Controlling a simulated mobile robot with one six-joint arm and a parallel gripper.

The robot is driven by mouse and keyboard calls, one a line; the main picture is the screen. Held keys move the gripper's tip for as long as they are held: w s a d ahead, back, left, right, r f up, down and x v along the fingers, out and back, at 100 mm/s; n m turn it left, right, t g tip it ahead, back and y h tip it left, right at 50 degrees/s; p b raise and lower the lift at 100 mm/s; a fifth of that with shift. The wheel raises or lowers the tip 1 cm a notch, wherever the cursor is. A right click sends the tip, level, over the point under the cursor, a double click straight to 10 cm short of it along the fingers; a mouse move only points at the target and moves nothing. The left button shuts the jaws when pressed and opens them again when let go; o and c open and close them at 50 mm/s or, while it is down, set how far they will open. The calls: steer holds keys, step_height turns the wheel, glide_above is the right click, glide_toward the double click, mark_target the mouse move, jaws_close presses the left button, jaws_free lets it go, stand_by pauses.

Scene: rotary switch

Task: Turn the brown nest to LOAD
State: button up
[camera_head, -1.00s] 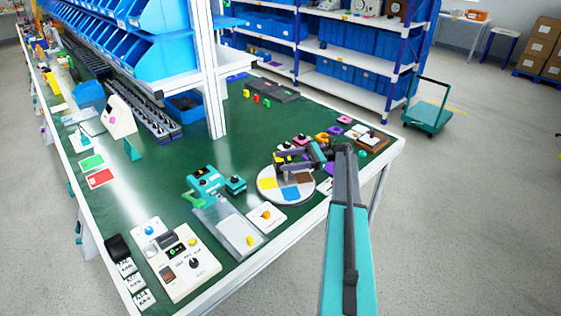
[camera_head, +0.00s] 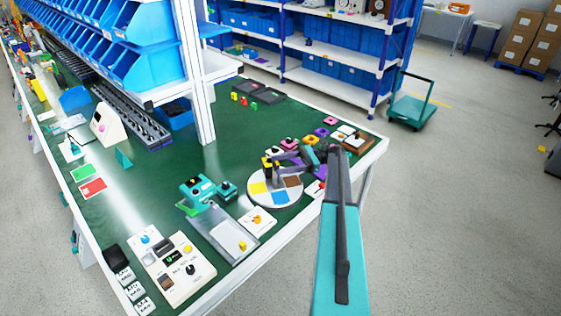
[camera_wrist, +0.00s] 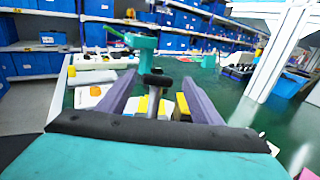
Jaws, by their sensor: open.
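The round white dial plate (camera_head: 250,199) lies near the front edge of the green bench, with yellow, blue and brown coloured patches. The brown nest (camera_head: 293,182) is on its right, toward the back. My gripper (camera_head: 271,167) is over the back part of the plate, partly hiding it. In the wrist view, the gripper (camera_wrist: 162,106) is open, with purple fingers and yellow pads. A grey post with a dark top (camera_wrist: 157,78) shows between the fingers; whether they touch it I cannot tell. The LOAD mark is not legible.
A white card with an orange knob (camera_head: 257,221) and a teal device (camera_head: 198,188) are left of the plate. Several coloured small parts (camera_head: 309,141) lie behind it. A control panel (camera_head: 173,268) is at the front left. Bare green bench (camera_head: 235,140) lies behind.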

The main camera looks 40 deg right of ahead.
steer(key=shift+s+d+p, duration=0.15)
steer(key=shift+d+p, duration=0.2)
steer(key=shift+p, duration=0.75)
